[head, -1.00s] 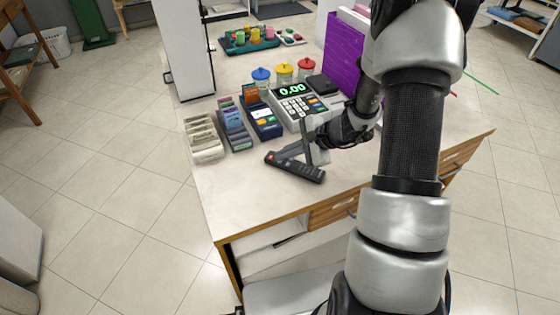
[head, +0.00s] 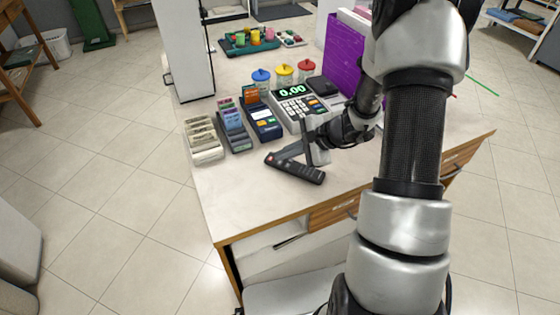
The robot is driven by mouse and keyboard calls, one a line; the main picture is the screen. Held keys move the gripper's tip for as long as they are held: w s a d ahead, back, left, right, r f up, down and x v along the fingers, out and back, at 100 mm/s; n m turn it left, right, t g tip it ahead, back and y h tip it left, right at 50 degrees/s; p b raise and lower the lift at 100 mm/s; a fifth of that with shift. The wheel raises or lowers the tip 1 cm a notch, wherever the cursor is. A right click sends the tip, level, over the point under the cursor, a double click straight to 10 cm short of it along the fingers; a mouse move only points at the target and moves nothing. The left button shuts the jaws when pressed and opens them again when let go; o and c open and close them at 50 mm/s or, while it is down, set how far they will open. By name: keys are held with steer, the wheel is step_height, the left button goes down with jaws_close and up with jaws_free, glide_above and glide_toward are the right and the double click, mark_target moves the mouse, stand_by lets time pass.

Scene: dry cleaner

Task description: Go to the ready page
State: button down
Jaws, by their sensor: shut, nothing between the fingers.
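A black remote control (head: 296,169) with a red button at its left end lies on the pale counter, slightly slanted, near the front edge. My gripper (head: 282,156) is shut and empty, reaching in from the right. Its fingertips are just above the remote's left end, near the red button. I cannot tell whether they touch it. The gripper hides a small part of the remote's upper side. No screen with a page that I can read as "ready" is visible.
The counter (head: 240,200) bears a register (head: 299,103) showing 0.00, a card terminal (head: 263,120), card holders (head: 233,130), a beige tray (head: 203,139), lidded jars (head: 284,76) and a purple folder (head: 343,52). The front left of the counter is clear.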

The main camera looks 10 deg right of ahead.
steer(key=shift+r, duration=0.35)
step_height(320, 180, up, 5)
steer(key=p, duration=0.3)
stand_by(0.8)
